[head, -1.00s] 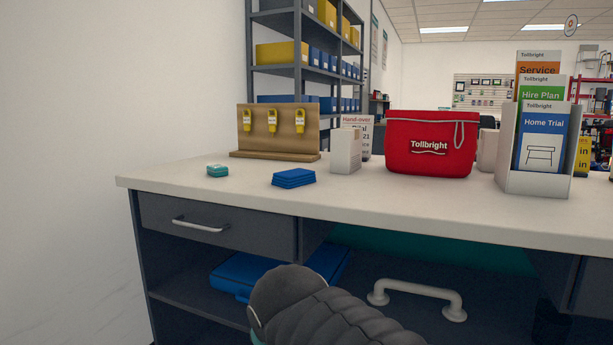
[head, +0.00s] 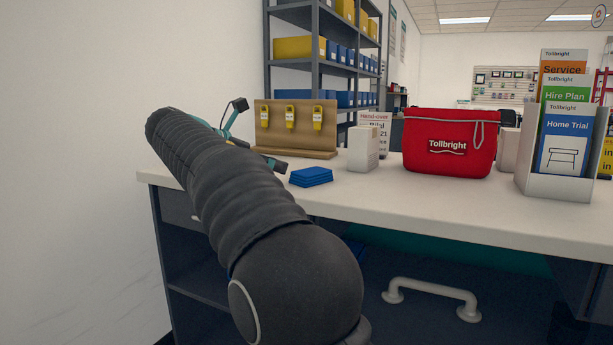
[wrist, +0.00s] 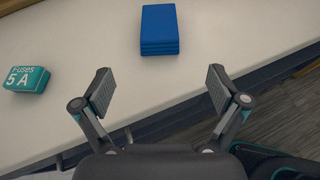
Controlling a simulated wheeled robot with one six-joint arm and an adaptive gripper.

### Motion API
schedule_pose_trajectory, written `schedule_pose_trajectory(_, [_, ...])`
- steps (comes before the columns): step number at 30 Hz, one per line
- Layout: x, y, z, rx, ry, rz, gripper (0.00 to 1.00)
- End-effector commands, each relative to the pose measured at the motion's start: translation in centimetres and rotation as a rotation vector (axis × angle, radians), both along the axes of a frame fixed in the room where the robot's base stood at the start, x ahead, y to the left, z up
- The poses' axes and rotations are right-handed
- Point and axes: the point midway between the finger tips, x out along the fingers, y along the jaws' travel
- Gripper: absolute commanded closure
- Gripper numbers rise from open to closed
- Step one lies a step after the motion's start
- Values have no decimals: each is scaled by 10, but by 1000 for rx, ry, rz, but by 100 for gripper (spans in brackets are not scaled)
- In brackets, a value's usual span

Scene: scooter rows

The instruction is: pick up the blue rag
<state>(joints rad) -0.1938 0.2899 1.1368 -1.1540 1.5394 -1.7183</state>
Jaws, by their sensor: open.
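The blue rag (head: 311,176) lies folded on the white counter, in front of the wooden key board. In the wrist view the rag (wrist: 160,30) is at the top centre, ahead of my gripper and in line with the gap between its fingers. My gripper (wrist: 160,92) is open and empty, its two fingers wide apart near the counter's front edge. In the head view my dark arm reaches over the counter, and only part of my gripper (head: 274,163) shows behind it, just left of the rag.
A teal fuse box (wrist: 27,79) lies left of the rag in the wrist view; my arm hides it in the head view. A small white box (head: 363,148), a red Tollbright pouch (head: 449,146) and a leaflet holder (head: 553,185) stand to the right. Counter in front of the pouch is clear.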

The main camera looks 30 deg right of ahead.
Motion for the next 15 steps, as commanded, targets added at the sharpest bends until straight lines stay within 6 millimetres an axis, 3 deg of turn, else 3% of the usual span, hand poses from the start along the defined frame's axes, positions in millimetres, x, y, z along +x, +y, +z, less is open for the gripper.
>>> schedule_pose_trajectory(5, [7, -12, -3, -23, 20, -1, 3])
schedule_pose_trajectory(15, [21, -64, -25, -21, 18, -1, 3])
